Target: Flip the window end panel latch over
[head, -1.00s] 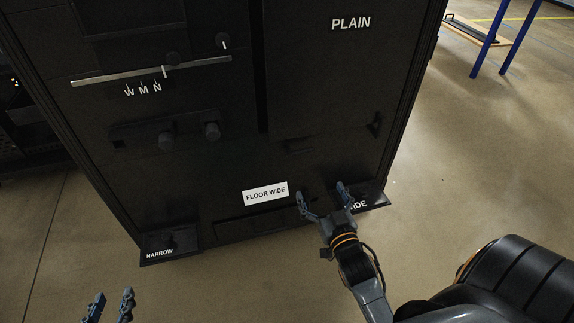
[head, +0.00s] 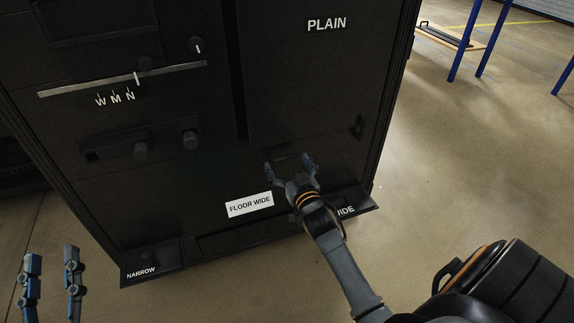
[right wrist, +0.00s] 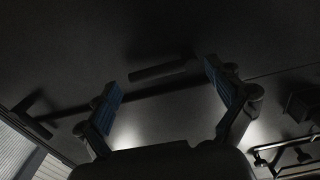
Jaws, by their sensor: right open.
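The black cabinet front carries a panel marked PLAIN (head: 327,65). No label reads "window". A short dark bar (right wrist: 157,70) is on the cabinet face, seen between my right fingertips in the right wrist view; it may be the latch. A dark lever-like piece (head: 357,127) sits at the panel's lower right edge; it also shows at the left of the right wrist view (right wrist: 30,114). My right gripper (head: 289,162) is open and empty in front of the bar, with no clear contact. My left gripper (head: 51,256) is open and empty at lower left.
The cabinet has knobs (head: 190,140) and a slider bar (head: 122,79) at left. A FLOOR WIDE label (head: 250,204) is below my right gripper. NARROW (head: 141,272) and WIDE plates jut out at the base. Open floor (head: 470,170) and blue posts (head: 467,40) are at right.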

